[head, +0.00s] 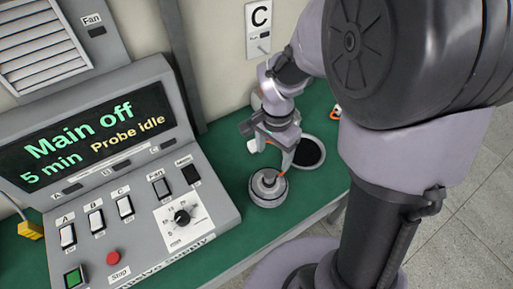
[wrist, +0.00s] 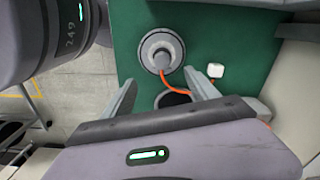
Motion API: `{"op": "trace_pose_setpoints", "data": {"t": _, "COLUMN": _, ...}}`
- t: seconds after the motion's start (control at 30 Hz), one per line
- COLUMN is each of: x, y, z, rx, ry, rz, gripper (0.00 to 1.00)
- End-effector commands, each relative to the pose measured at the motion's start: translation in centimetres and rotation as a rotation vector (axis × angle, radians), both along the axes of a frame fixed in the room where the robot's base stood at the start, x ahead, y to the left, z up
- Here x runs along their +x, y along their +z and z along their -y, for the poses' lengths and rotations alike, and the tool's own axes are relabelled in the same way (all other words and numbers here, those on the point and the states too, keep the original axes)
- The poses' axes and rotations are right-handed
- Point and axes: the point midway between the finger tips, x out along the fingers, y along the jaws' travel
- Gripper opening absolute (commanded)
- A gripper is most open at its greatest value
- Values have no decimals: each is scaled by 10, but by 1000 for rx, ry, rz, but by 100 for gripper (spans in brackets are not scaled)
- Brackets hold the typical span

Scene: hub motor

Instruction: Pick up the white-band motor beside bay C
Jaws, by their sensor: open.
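A round grey hub motor (head: 268,187) with a pale ring around it and a raised centre stands on the green bench, just right of the console. In the wrist view the motor (wrist: 161,52) lies beyond my fingertips, with an orange cable running from its side. My gripper (head: 272,140) is above the bench behind the motor, pointing down. In the wrist view my gripper (wrist: 163,86) is open, with nothing between its fingers. A dark round pad (head: 308,152) lies behind and right of the motor.
The console (head: 150,180) stands close at left; its screen reads "Main off", "5 min", "Probe idle". A small white block (wrist: 215,70) sits at the cable's end. Another white piece (wrist: 258,107) lies near the wall. Green bench (head: 232,240) is clear in front of the motor.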

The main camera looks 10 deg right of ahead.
Motion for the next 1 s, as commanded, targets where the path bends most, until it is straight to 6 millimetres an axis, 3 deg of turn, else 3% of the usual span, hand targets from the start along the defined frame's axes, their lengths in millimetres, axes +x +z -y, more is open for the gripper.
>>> {"op": "trace_pose_setpoints", "data": {"t": 0.03, "x": -1, "y": -23, "z": 0, "rx": 0, "ry": 1, "rz": -5, "gripper": 68}}
{"op": "trace_pose_setpoints", "data": {"t": 0.2, "x": -1, "y": -69, "z": -1, "rx": 1, "ry": 1, "rz": -3, "gripper": 68}}
{"op": "trace_pose_setpoints", "data": {"t": 0.47, "x": 0, "y": -96, "z": -2, "rx": 1, "ry": 2, "rz": -1, "gripper": 68}}
{"op": "trace_pose_setpoints", "data": {"t": 0.67, "x": 1, "y": -136, "z": -6, "rx": 1, "ry": 1, "rz": -2, "gripper": 68}}
{"op": "trace_pose_setpoints", "data": {"t": 0.9, "x": 2, "y": -137, "z": -6, "rx": 1, "ry": 1, "rz": 2, "gripper": 66}}
{"op": "trace_pose_setpoints", "data": {"t": 1.0, "x": 2, "y": -137, "z": -6, "rx": 1, "ry": 1, "rz": 2, "gripper": 47}}
